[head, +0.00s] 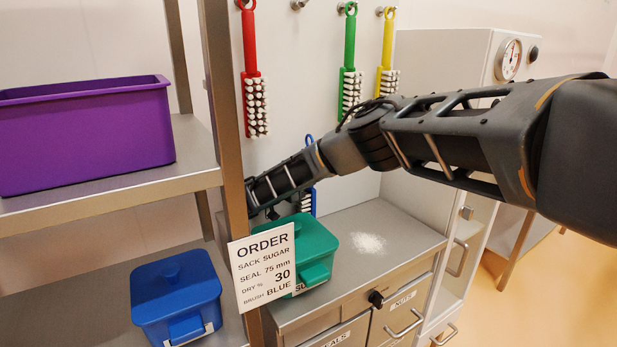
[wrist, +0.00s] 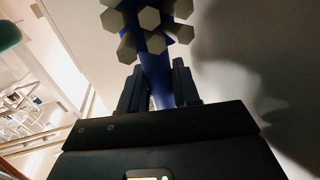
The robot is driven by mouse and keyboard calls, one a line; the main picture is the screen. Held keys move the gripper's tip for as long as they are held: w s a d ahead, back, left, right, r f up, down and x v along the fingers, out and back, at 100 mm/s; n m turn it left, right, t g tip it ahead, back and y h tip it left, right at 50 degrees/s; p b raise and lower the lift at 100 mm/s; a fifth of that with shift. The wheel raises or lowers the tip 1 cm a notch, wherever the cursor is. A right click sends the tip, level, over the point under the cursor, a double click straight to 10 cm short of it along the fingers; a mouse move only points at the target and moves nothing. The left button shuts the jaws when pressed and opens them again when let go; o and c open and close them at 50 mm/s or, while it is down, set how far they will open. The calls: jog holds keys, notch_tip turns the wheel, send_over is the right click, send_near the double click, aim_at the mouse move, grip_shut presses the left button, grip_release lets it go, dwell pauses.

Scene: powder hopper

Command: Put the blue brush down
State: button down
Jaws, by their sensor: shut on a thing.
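The blue brush (wrist: 158,72) shows in the wrist view with its pale bristle tufts towards the camera. My gripper (wrist: 158,92) is shut on its blue handle, with one dark jaw on each side. In the head view, parts of a blue brush with white bristles (head: 308,206) show upright above and below my arm, which hides its middle. My gripper's end is low at the left, near the steel post and the green lidded box, and its jaws are not clear there. I cannot tell whether the brush touches anything else.
A green lidded box (head: 318,240) and a white powder patch (head: 368,243) are on the steel counter (head: 405,228). Red (head: 250,45), green (head: 350,40) and yellow (head: 388,45) brushes hang above. An order card (head: 264,268) is before the post. Shelves hold purple (head: 85,135) and blue (head: 176,295) boxes.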

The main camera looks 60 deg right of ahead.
jog(key=shift+f, duration=0.1)
jog(key=c, duration=1.1)
grip_release()
jog(key=shift+w+a, duration=0.1)
jog(key=shift+a, duration=0.15)
jog(key=v, duration=0.7)
